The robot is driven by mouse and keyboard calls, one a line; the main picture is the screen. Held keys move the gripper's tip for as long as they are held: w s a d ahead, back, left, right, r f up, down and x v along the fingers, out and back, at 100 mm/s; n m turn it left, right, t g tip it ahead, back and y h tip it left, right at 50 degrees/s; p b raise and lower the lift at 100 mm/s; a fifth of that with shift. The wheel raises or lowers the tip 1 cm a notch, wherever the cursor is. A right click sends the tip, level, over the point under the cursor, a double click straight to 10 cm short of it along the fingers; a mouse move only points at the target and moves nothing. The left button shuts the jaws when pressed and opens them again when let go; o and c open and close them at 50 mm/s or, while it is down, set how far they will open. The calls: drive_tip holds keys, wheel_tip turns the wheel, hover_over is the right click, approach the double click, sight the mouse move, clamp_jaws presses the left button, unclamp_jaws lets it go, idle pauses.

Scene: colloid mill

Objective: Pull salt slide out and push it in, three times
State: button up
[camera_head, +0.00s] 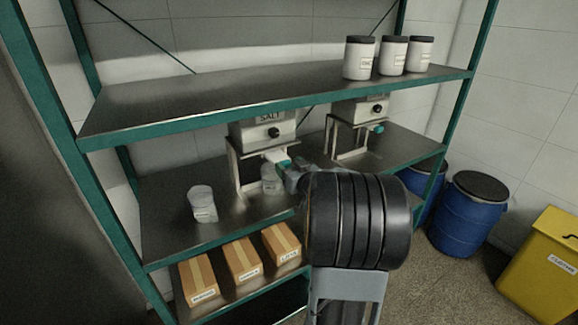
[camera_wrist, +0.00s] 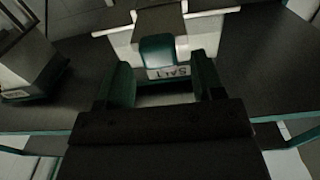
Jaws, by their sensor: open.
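The salt dispenser (camera_head: 262,135), a pale box marked SALT on a stand, stands on the middle shelf. Its slide shows a teal handle (camera_head: 283,163) at the front. In the wrist view, the teal slide handle (camera_wrist: 158,50) with a SALT label lies between my gripper's (camera_wrist: 158,82) two teal fingers. The fingers are open, one on each side, with gaps to the handle. In the head view, my gripper (camera_head: 290,176) is close in front of the handle and partly hidden by my arm. A clear cup (camera_head: 270,180) stands under the dispenser.
A second dispenser (camera_head: 358,112) with a teal handle stands to the right. Another clear cup (camera_head: 202,204) stands at the left. White jars (camera_head: 359,58) are on the top shelf, and cardboard boxes (camera_head: 242,262) on the lower shelf. Blue drums (camera_head: 467,215) and a yellow bin (camera_head: 545,265) stand right.

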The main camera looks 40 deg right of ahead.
drive_tip(key=s+a+b, duration=0.1)
drive_tip(key=s, duration=1.1)
drive_tip(key=shift+s+a, duration=0.4)
drive_tip(key=s+d+f+m+g+h, duration=0.4)
drive_tip(key=s+d+f+g+h, duration=0.15)
drive_tip(key=d+g, duration=0.25)
drive_tip(key=a+f+m+g, duration=0.1)
drive_tip(key=a+f+g, duration=0.2)
drive_tip(key=a+g, duration=0.1)
drive_tip(key=a+r+n+g+y, duration=0.1)
drive_tip(key=a+n+y, duration=0.5)
drive_tip(key=a, duration=2.2)
drive_tip(key=shift+w+n+g+y, duration=0.15)
drive_tip(key=shift+n+g+y, duration=0.2)
drive_tip(key=shift+y, duration=0.7)
